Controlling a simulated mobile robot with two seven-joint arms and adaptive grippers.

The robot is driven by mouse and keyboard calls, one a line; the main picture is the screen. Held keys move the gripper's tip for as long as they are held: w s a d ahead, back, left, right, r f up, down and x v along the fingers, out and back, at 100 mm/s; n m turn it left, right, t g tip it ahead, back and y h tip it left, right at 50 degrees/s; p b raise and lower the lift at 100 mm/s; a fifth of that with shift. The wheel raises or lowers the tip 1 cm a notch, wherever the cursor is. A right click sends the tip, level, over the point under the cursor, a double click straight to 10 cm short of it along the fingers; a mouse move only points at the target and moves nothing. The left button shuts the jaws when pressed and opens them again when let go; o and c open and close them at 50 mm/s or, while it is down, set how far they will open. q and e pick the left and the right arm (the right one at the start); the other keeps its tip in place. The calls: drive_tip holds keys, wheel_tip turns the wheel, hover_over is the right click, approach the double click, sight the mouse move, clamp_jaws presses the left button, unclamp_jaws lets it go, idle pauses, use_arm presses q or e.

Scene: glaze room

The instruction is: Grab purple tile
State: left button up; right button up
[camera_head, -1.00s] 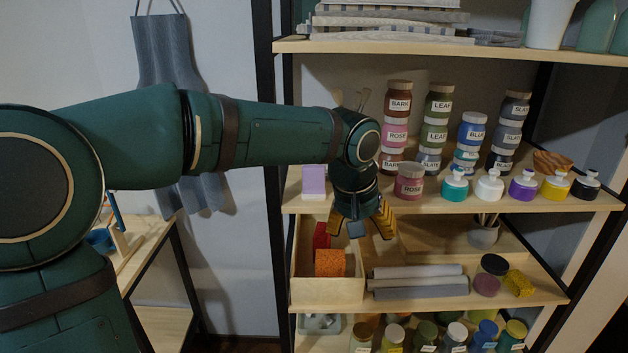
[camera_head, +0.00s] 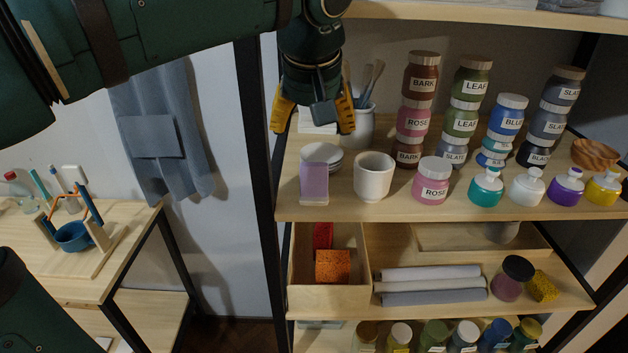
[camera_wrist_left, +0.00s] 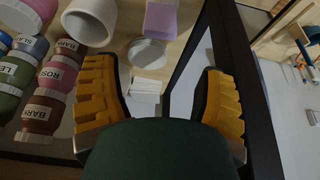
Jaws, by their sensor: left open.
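The purple tile (camera_head: 314,183) stands upright near the front left of the middle shelf (camera_head: 450,205), in front of a stack of white dishes (camera_head: 333,158). It also shows in the left wrist view (camera_wrist_left: 161,20), near the top edge. My left gripper (camera_head: 313,120) is open and empty, fingers pointing down, above and behind the tile in the head view. Its yellow fingers also show in the left wrist view (camera_wrist_left: 160,100), apart from the tile. My right gripper is not in view.
A white cup (camera_head: 374,178) stands right of the tile, with a brush holder (camera_head: 360,125) behind. Stacked jars (camera_head: 417,120) and small bottles (camera_head: 487,188) fill the shelf's right. A black shelf post (camera_head: 257,150) is at left. The upper shelf (camera_head: 440,14) overhangs.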

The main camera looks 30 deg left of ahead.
sight(314, 165)
use_arm(q)
drive_tip(key=x, duration=0.6)
drive_tip(key=shift+f+b, duration=0.2)
drive_tip(key=shift+b, duration=0.2)
drive_tip(key=shift+b+x, duration=0.35)
drive_tip(key=shift+x, duration=2.65)
drive_tip(key=shift+s+d, duration=0.15)
drive_tip(key=shift+s, duration=0.1)
drive_tip(key=c, duration=1)
